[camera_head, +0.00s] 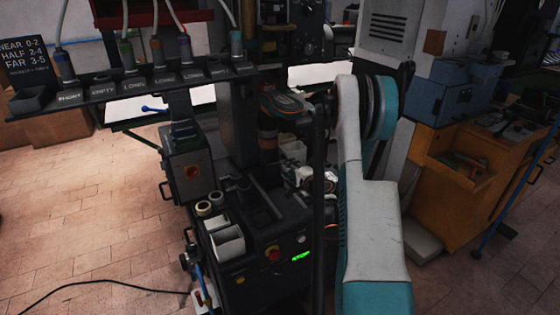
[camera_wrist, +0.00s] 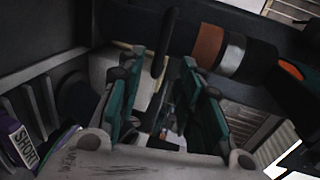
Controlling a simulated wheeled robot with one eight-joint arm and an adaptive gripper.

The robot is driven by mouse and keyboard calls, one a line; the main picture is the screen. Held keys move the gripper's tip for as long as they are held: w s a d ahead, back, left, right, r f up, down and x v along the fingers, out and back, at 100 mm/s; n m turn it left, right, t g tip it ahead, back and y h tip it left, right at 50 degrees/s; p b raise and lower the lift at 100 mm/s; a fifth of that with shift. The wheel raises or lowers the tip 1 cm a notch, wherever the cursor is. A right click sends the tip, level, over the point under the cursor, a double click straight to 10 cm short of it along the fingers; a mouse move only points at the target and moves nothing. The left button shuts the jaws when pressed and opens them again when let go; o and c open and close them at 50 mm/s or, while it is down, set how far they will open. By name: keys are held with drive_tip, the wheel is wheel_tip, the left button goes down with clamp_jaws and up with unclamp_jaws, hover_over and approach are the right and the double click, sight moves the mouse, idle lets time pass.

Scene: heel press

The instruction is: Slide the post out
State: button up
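The post appears to be the dark upright cylinder with copper-coloured bands (camera_head: 267,138) in the middle of the press in the head view. A dark shoe-like piece with orange trim (camera_head: 284,104) sits at its top. In the wrist view the banded dark cylinder (camera_wrist: 208,46) lies across the picture beyond my fingers, with an orange and a grey band. My gripper (camera_wrist: 165,68) has its two teal fingers apart. A thin dark bar (camera_wrist: 161,45) shows between or just beyond the fingertips; I cannot tell whether they touch it. My gripper is mostly hidden in the head view.
A rack (camera_head: 135,86) of labelled slots with several hanging tools crosses the upper left. White bins (camera_head: 228,243) stand on the press's front. A purple box marked SHORT (camera_wrist: 18,143) shows at the wrist view's lower left.

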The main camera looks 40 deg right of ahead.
sight(274, 152)
drive_tip(key=shift+b+x, duration=1)
drive_tip(key=shift+x, duration=2.85)
clamp_jaws()
